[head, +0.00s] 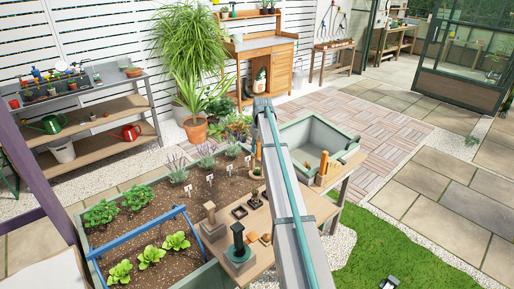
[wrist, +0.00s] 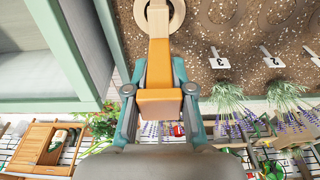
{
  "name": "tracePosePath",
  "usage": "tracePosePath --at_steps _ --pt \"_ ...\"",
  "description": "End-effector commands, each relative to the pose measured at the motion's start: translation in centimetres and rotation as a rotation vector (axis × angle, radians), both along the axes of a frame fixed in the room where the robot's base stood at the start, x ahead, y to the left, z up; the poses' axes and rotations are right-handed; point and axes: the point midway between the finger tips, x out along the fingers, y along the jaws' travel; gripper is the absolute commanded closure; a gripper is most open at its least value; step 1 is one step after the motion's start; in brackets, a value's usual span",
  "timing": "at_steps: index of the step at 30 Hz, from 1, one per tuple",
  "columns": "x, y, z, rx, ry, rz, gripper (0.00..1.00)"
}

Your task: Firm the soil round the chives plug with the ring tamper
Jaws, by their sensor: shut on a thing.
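My gripper (wrist: 160,88) is shut on the orange handle of the ring tamper (wrist: 158,55) in the wrist view. The tamper's pale wooden shaft reaches up the picture to a round tan ring (wrist: 176,18), partly cut off by the top edge. In the head view the tamper (head: 257,174) shows beside my arm, near the bed's right side; my arm hides the gripper there. The soil (wrist: 250,35) carries faint circular marks near the numbered labels. I cannot clearly make out the chives plug, nor whether the ring touches the soil.
White labels, such as number three (wrist: 219,62), and lavender (wrist: 232,95) stand along the bed. A blue bar (head: 140,228) crosses the bed (head: 128,184). A wooden shelf (head: 275,238) holds dark tools and small pots. A grey-green tub (head: 320,140) stands right of my arm.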

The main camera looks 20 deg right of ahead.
Motion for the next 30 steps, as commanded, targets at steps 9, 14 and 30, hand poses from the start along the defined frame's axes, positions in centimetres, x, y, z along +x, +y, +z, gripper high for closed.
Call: tracePosePath --at_steps 9,14,30 --pt "0.1 0.0 2.7 -0.001 -0.003 0.0 1.0" --pt "0.1 0.0 3.9 -0.001 -0.003 0.0 1.0" --pt "0.1 0.0 7.8 -0.002 -0.005 0.0 1.0"
